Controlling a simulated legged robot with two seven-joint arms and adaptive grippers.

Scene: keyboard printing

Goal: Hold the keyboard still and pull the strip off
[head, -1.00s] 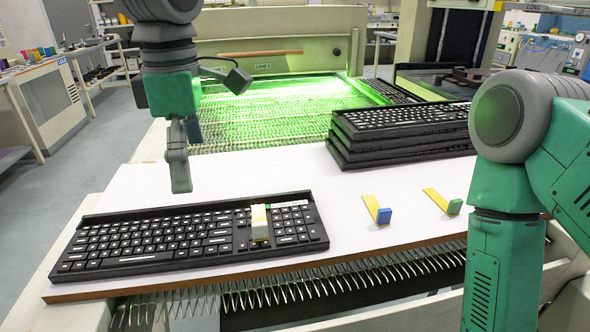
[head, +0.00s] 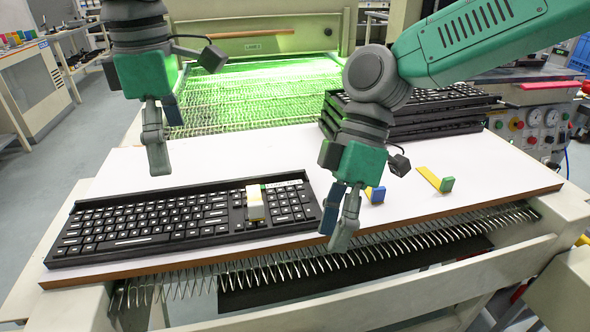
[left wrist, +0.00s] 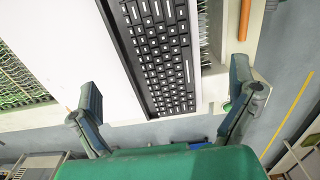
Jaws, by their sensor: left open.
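The black keyboard (head: 150,228) lies at the front left of the white table in the head view; part of it also shows in the left wrist view (left wrist: 165,60).
Yellow strips with a blue block (head: 378,195) and a green block (head: 447,184) lie on the table (head: 480,160) to the right. Stacked keyboards (head: 440,112) stand behind. A green-lit conveyor (head: 250,95) is at the back; metal spikes line the front edge.

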